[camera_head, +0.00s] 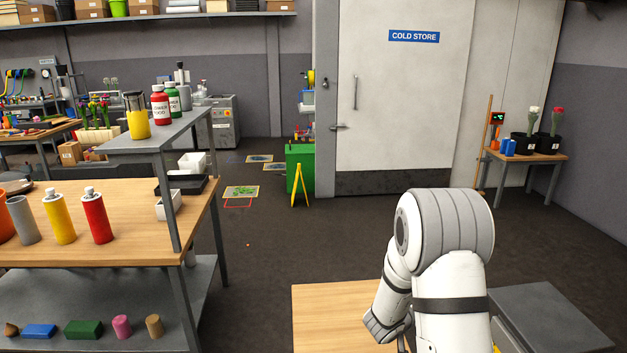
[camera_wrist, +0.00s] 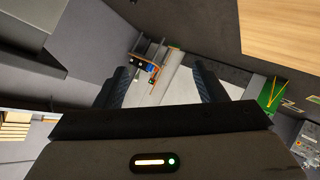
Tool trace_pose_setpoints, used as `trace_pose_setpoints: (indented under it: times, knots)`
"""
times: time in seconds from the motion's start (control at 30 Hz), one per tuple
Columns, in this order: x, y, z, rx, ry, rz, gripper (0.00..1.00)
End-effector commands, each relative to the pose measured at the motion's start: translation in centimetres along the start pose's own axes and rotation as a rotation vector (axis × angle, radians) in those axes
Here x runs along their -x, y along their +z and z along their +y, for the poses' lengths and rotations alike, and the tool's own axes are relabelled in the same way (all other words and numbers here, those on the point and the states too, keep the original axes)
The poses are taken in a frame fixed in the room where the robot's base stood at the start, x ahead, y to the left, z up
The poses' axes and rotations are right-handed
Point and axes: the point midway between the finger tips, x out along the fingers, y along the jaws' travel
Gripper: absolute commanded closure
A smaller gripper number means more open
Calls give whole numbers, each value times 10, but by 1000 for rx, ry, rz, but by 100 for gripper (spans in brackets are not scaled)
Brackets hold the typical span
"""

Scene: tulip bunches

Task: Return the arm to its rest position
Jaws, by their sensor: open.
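My arm stands at the lower right of the head view, folded, with its white links in front of the cold store door. My gripper shows in the wrist view (camera_wrist: 160,85), its two dark fingers spread apart with nothing between them. The gripper itself cannot be made out clearly in the head view. Through the fingers the wrist view shows the far side table with buckets, tilted and distant. Nothing touches the fingers.
A wooden tabletop (camera_head: 335,310) lies beside my arm. The dark floor between is mostly clear.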

Motion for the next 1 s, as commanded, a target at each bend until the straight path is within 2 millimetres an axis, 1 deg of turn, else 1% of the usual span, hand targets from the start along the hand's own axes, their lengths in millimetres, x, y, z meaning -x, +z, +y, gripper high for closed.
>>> trace_pose_setpoints:
  times: [0.03, 0.07, 0.1, 0.17, 0.2, 0.27, 0.3, 0.37, 0.4, 0.47, 0.5, 0.57, 0.6, 0.67, 0.7, 0.8, 0.83, 0.9, 1.0]
  knots:
    - [18, -20, -2, -40, -89, 20, 35]
    - [28, -28, -5, -59, -143, 25, 35]
    - [42, -38, -8, -81, -215, 29, 35]
    - [66, -50, -12, -106, -317, 28, 35]
    - [82, -56, -14, -117, -383, 22, 35]
    - [108, -63, -15, -126, -475, 8, 35]
    - [126, -65, -14, -129, -531, -7, 35]
    - [153, -66, -12, -125, -609, -35, 35]
    - [172, -64, -9, -117, -655, -57, 35]
    - [198, -59, -3, -101, -715, -97, 35]
    - [216, -54, 2, -89, -748, -129, 35]
    - [241, -44, 12, -65, -786, -178, 35]
    - [257, -35, 20, -47, -804, -214, 35]
    - [279, -21, 34, -20, -819, -271, 35]
    - [293, -10, 43, -1, -822, -310, 35]
    - [321, 16, 69, 40, -804, -405, 35]
    - [328, 24, 76, 50, -793, -429, 35]
    - [340, 40, 91, 69, -766, -482, 35]
    - [352, 55, 108, 86, -731, -534, 35]
